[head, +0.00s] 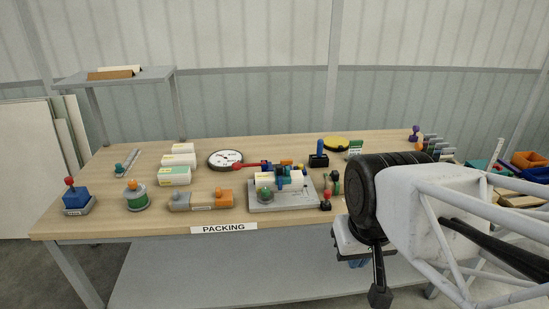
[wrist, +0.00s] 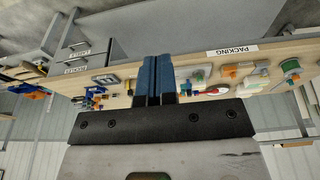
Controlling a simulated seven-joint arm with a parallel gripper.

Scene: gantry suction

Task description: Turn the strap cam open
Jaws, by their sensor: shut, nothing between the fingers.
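A grey plate (head: 296,198) lies near the front middle of the packing table. It carries a white block (head: 294,184), dark and blue parts, and a round green part (head: 264,194). The strap cam seems to be among these parts, but they are too small to tell which one it is. In the wrist view, my gripper (wrist: 154,60) has its two blue fingers together, with nothing between them. It is apart from the plate, whose parts (wrist: 198,73) show just right of the fingers. In the head view, my arm hides most of the gripper.
The table (head: 110,213) also holds a round dial (head: 225,158), white boxes (head: 174,176), a grey-and-orange device (head: 200,200), a green cylinder (head: 135,196) and a blue block with a red knob (head: 76,200). Small dark posts (head: 325,203) stand right of the plate. Bins (head: 530,160) stand far right.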

